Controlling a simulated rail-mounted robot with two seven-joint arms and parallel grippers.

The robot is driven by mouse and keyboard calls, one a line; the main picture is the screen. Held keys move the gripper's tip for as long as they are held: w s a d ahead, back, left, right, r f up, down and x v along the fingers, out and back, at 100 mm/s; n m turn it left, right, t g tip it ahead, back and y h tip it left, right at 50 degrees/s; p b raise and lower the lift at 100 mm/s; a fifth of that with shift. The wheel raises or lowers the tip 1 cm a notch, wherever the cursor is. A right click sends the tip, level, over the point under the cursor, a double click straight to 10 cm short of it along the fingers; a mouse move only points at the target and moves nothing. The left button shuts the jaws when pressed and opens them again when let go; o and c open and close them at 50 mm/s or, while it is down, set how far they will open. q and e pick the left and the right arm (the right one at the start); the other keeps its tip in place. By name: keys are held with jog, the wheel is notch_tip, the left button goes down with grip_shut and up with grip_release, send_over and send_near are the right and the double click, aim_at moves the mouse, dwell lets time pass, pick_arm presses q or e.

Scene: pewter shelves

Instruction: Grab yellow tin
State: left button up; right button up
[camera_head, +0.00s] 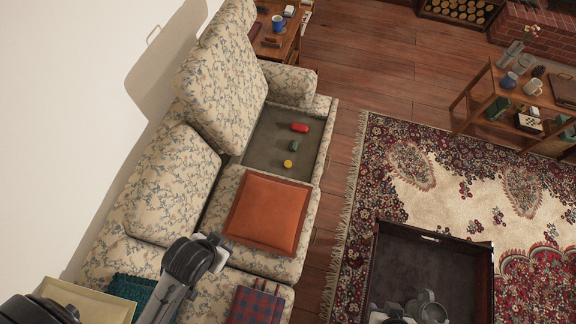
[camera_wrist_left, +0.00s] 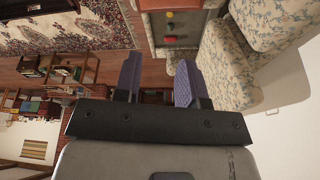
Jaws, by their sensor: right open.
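The yellow tin (camera_head: 288,163) is small and round and sits on the grey floor of the sofa's open storage compartment (camera_head: 259,148). A green item (camera_head: 293,146) and a red item (camera_head: 300,127) lie in a row with it. In the left wrist view the yellow tin (camera_wrist_left: 169,14) is at the top, beyond my left gripper (camera_wrist_left: 157,58), whose fingers are apart with nothing between them. My right gripper (camera_head: 427,299) is open at the bottom of the head view, over the dark crate and well apart from the tin. Its fingertips are hard to make out.
An orange cushion (camera_head: 268,211) lies on the seat beside the compartment. A plaid cloth (camera_head: 259,306) is nearer on the sofa. The dark open crate (camera_head: 484,273) stands on the patterned rug (camera_head: 407,162). A wooden shelf (camera_head: 480,106) holds mugs at the right. Bare floor (camera_head: 343,130) lies along the sofa.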

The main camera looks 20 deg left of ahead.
pick_arm(q)
jog(key=shift+o, duration=0.4)
jog(key=o, duration=0.9)
